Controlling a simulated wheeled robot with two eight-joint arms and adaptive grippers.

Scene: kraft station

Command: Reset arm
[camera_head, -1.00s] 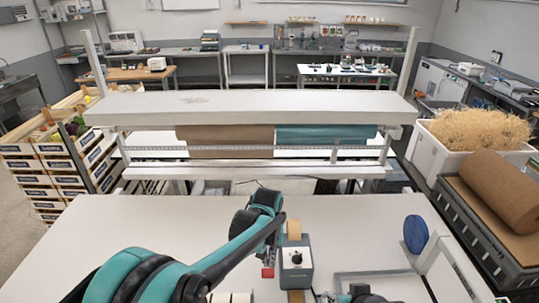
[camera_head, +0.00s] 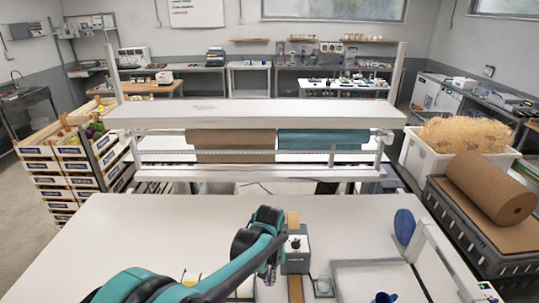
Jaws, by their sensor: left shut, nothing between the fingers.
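My left arm, teal and black, comes in from the lower left over the white table (camera_head: 130,235). My left gripper (camera_head: 270,276) points down beside the grey tape dispenser (camera_head: 295,256), just to its left. Its fingers are small and dark here; they look shut with nothing held. My right gripper does not show.
A blue disc (camera_head: 404,226) stands at the right by a white frame. A small blue thing (camera_head: 385,298) is cut off at the bottom edge. Behind the table is a rack with brown (camera_head: 235,145) and teal rolls (camera_head: 322,139). The table's left part is clear.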

